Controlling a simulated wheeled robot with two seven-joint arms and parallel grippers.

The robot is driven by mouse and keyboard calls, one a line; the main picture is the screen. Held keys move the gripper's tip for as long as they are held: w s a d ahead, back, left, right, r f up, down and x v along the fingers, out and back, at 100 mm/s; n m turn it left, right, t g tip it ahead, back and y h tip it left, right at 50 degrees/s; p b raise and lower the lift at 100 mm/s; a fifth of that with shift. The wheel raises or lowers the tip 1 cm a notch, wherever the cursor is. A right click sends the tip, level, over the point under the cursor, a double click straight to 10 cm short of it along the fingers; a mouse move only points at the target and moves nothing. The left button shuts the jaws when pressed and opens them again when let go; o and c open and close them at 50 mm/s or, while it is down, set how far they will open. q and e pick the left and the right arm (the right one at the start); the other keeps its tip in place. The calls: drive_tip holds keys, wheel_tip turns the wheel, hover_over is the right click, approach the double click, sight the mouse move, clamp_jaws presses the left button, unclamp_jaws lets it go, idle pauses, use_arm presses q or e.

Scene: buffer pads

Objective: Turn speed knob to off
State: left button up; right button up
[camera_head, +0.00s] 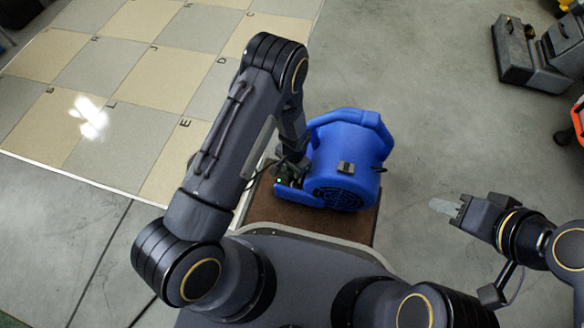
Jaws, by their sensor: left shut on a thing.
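A blue blower (346,150) with a top carry handle and a round dark grille stands on a brown platform just in front of me. My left gripper (288,172) reaches down to the blower's left side and is shut there. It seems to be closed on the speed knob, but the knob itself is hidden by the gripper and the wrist. My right gripper (446,207) is out to the right, clear of the blower, with pale fingers pointing left. I cannot tell whether its fingers are apart.
The brown platform (270,208) leaves a bare strip below the blower. A checkered tile mat (120,65) with letters covers the floor at the upper left. Dark grey cases (530,60) stand at the upper right, with an orange item (578,118) at the edge. Concrete floor between is clear.

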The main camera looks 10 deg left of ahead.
use_arm(q)
drive_tip(key=n, duration=0.5)
drive_tip(key=shift+w+n, duration=0.1)
drive_tip(key=shift+n, duration=2.4)
drive_tip(key=o, duration=1)
drive_tip(key=r+p, duration=0.2)
drive_tip(key=r, duration=0.1)
drive_tip(key=r+p, duration=0.2)
drive_tip(key=r, duration=0.2)
drive_tip(key=shift+w+d+r, duration=0.1)
drive_tip(key=shift+d+r, duration=0.1)
drive_tip(key=shift+r, duration=0.2)
